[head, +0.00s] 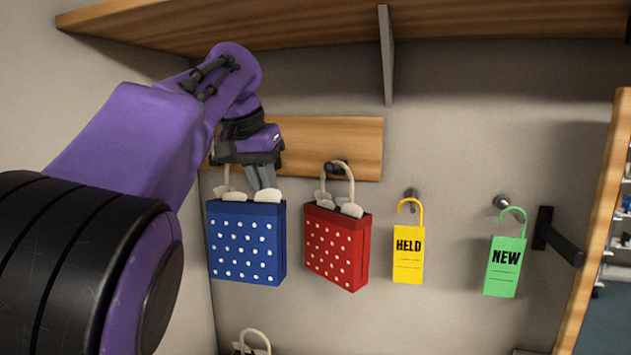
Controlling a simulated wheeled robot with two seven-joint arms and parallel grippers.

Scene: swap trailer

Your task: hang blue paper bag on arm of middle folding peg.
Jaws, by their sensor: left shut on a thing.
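The blue paper bag (246,242) with white dots hangs upright at the left, below a wooden rail (361,148). My left gripper (263,184) reaches down to the top of the bag and is shut on it, near its cream handle. The gripper and wrist hide part of the handle and the rail behind, so I cannot tell whether a peg bears the bag. A dark peg (336,167) on the rail carries a red dotted bag (337,245) by its handle, just right of the blue bag. I cannot tell which peg is the middle folding one. My right gripper is out of view.
A yellow HELD tag (408,255) and a green NEW tag (504,266) hang on wall knobs. A black arm (560,238) juts from the wall at the right. A shelf (330,22) with a bracket (386,60) is overhead. Another bag handle (254,335) shows below.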

